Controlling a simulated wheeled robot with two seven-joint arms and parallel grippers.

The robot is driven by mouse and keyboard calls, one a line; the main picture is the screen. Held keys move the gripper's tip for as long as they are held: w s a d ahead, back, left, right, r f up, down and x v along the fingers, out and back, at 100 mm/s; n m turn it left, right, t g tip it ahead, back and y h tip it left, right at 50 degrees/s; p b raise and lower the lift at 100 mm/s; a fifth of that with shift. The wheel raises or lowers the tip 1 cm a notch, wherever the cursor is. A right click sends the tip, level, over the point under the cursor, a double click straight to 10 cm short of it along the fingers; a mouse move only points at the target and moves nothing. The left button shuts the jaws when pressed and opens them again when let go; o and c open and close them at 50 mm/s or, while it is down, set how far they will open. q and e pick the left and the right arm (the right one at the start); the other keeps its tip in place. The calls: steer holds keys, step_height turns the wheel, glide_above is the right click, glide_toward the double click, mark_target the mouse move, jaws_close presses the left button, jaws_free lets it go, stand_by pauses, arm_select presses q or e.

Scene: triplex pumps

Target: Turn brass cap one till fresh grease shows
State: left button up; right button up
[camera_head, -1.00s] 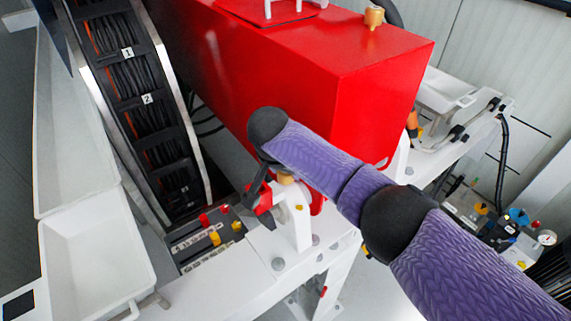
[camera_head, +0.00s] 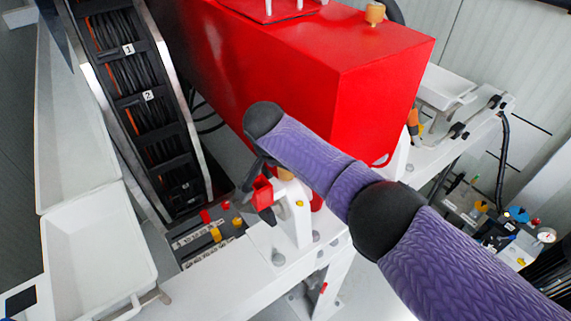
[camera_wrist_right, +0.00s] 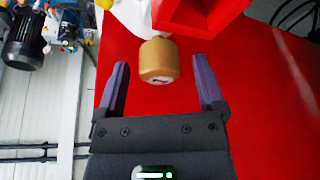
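A tan-brass cap (camera_wrist_right: 159,62) with a dark mark on its end is in the upper middle of the right wrist view, by a red block. My right gripper (camera_wrist_right: 160,72) is open. Its two purple fingers stand on either side of the cap, with gaps on both sides and no visible contact. In the head view, my purple right arm reaches in from the right, and my dark right gripper (camera_head: 263,188) hangs beside the white bracket (camera_head: 299,212). My left gripper is out of view.
A large red housing (camera_head: 290,70) stands behind my arm, with another brass cap (camera_head: 375,13) on top. A cable chain (camera_head: 140,100) and white trays (camera_head: 98,245) lie left.

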steer(key=v, duration=0.9)
steer(key=shift+r, duration=0.4)
